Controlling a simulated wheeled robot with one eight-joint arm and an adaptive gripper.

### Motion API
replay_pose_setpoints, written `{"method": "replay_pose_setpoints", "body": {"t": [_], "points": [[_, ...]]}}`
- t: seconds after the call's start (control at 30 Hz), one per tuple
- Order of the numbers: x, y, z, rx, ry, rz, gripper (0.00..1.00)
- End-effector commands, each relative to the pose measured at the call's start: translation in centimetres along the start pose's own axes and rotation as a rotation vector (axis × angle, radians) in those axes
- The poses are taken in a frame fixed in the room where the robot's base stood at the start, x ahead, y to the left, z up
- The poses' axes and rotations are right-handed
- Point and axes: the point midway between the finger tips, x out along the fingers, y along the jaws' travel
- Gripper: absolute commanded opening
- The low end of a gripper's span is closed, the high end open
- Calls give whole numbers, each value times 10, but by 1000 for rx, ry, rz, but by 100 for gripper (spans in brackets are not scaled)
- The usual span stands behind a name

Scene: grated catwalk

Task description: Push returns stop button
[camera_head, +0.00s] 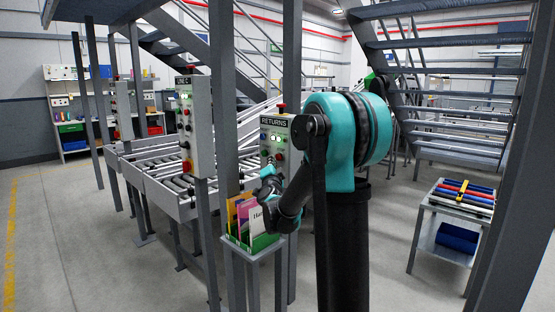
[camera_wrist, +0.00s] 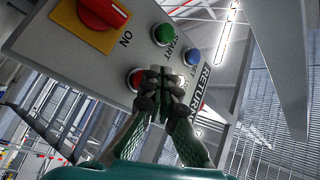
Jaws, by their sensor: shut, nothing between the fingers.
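The grey returns panel (camera_head: 274,124), labelled RETURNS, stands on a post left of my arm in the head view. It fills the upper part of the wrist view, tilted (camera_wrist: 115,58). A round red button (camera_wrist: 136,78) sits on it, partly covered by my fingers, its label hidden. A green START button (camera_wrist: 164,35) and a blue button (camera_wrist: 193,56) are beside it. My gripper (camera_wrist: 160,74) is shut and empty, its fingertips over the panel face by the red button's right edge. Contact cannot be told. In the head view, my gripper (camera_head: 268,182) is below the panel, partly obscured.
A red rotary switch (camera_wrist: 101,12) on a yellow plate is on the same panel. Another control panel (camera_head: 194,125) stands left, by a roller conveyor (camera_head: 170,182). A bin of folders (camera_head: 250,240) is below my gripper. A cart (camera_head: 455,215) stands right, under metal stairs.

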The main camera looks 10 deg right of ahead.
Motion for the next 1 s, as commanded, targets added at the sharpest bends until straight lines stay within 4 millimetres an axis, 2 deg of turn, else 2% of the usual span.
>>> {"method": "replay_pose_setpoints", "body": {"t": [1.0], "points": [[8,5,-6,0,0,0,0]]}}
